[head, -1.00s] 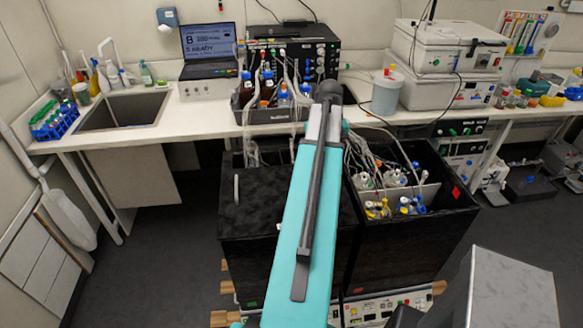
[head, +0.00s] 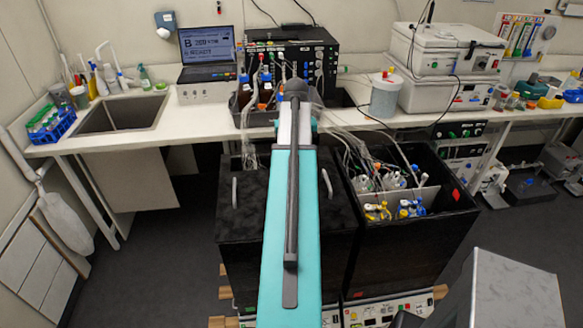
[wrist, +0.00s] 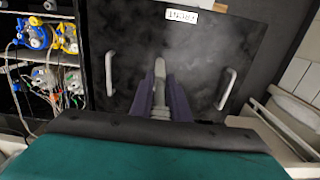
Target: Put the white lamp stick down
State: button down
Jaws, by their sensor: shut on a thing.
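In the wrist view, my gripper (wrist: 159,97) shows two dark purple jaws closed around a slim, pale grey-white stick, the lamp stick (wrist: 160,67). Its rounded tip points away from me, over the black lid (wrist: 190,60) with two pale handles. I cannot tell whether the stick touches the lid. In the head view, my arm hides the gripper and the stick. The same black-topped box (head: 247,215) is in front of the bench there.
An open black box (head: 440,225) with bottles, tubes and coloured caps stands right of the lidded box. Behind is a white bench (head: 195,118) with a sink (head: 122,113), laptop (head: 208,48) and bottle rack. Dark floor (head: 150,265) is clear at the left.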

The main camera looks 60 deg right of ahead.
jog(key=shift+w+a+f+b, duration=0.1)
jog(key=shift+w+f+b, duration=0.2)
jog(key=shift+f+b, duration=0.55)
jog(key=shift+w+f+b, duration=0.3)
jog(key=shift+f+b, duration=0.25)
jog(key=shift+f, duration=0.6)
jog(key=c, duration=1.7)
grip_release()
jog(key=shift+r+p, duration=2.35)
jog(key=shift+r, duration=1.6)
